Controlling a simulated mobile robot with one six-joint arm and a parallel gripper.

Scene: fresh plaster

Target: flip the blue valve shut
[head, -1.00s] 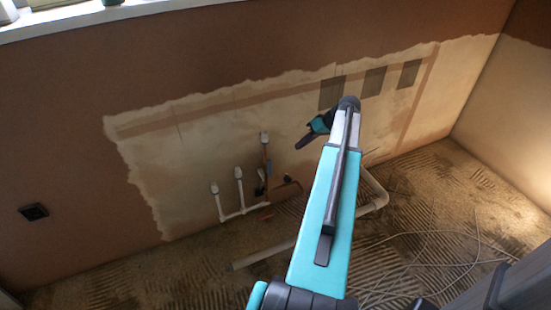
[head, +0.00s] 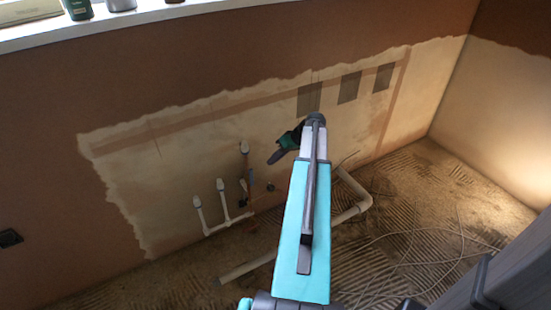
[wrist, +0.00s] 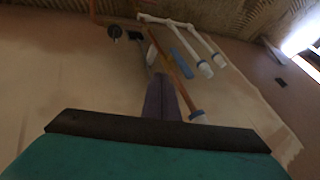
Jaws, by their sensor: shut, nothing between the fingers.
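The blue valve handle (wrist: 183,60) shows in the wrist view as a short blue bar beside a copper pipe (wrist: 168,50) and white capped pipes. In the head view the valve (head: 243,185) is a small bluish mark low on the wall, left of my gripper. My gripper (head: 271,161) is in front of the plastered wall, to the right of the tallest capped pipe. Its fingers (wrist: 161,82) are together with nothing between them. They appear apart from the valve. Whether the handle lies along or across its pipe is too small to tell.
White capped pipes (head: 221,187) rise from the floor at the wall. A windowsill (head: 100,22) with jars is at top left. A dark object stands at lower right.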

